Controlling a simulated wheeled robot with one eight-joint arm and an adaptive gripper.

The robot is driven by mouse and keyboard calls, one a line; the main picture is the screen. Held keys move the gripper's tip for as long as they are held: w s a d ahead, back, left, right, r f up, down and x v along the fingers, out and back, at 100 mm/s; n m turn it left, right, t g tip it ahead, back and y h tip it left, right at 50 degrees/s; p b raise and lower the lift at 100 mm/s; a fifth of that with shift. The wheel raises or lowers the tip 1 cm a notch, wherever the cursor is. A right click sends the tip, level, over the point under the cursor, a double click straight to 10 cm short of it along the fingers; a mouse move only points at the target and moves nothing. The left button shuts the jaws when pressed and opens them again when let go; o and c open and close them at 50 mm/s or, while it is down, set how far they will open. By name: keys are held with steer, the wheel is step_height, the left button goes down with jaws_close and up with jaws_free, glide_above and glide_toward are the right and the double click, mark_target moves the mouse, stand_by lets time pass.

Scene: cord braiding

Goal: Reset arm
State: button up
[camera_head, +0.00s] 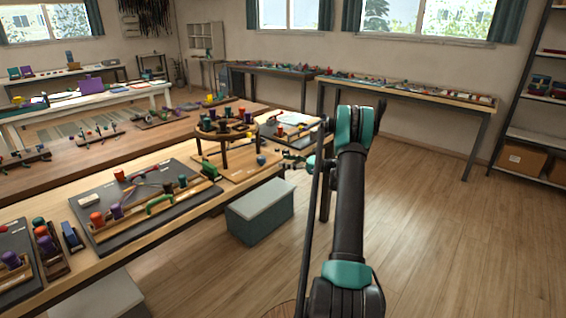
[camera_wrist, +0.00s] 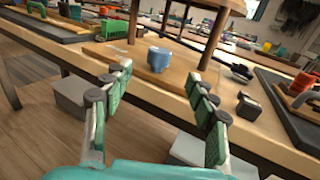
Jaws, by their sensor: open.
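My gripper (camera_wrist: 160,110) is open and empty in the wrist view. Its two green-padded fingers are spread apart, in front of the near edge of the wooden work table (camera_wrist: 150,98). A small blue pot-like object (camera_wrist: 158,60) stands on a light wood board between the fingertips in that view, apart from them. In the head view my dark arm with teal joints reaches up the middle, and the gripper (camera_head: 297,163) shows small beside the table's end. The round braiding stand (camera_head: 226,128) rises on legs from its wooden board.
Grey mats (camera_head: 150,234) with colored spools and cords lie along the work table (camera_head: 60,270). A grey box (camera_head: 260,210) sits on the floor below its end. More tables (camera_head: 410,90) line the far wall. The floor at right is clear.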

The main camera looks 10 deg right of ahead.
step_height(320, 180, up, 18)
steer(key=w+m+t+h, duration=0.35)
steer(key=m+t, duration=0.55)
steer(key=m, duration=0.3)
steer(key=s+d+r+m+t+h, duration=0.1)
steer(key=s+d+r+m+h, duration=0.2)
steer(key=m+h, duration=0.5)
steer(key=s+d+r+m+t+h, duration=0.1)
steer(key=s+d+r+m+h, duration=0.25)
steer(key=m, duration=0.65)
steer(key=s+a+f+m+g, duration=0.4)
steer(key=s+f, duration=0.5)
steer(key=s, duration=0.6)
steer(key=s+a+f+m+g, duration=0.5)
steer(key=s+f+m, duration=0.3)
steer(key=s, duration=0.7)
steer(key=s+a+f+m+g, duration=0.5)
steer(key=s+f, duration=0.5)
steer(key=s, duration=0.5)
steer(key=shift+s+m+g+h, duration=0.4)
steer(key=shift+m+g, duration=0.2)
steer(key=shift+m, duration=0.1)
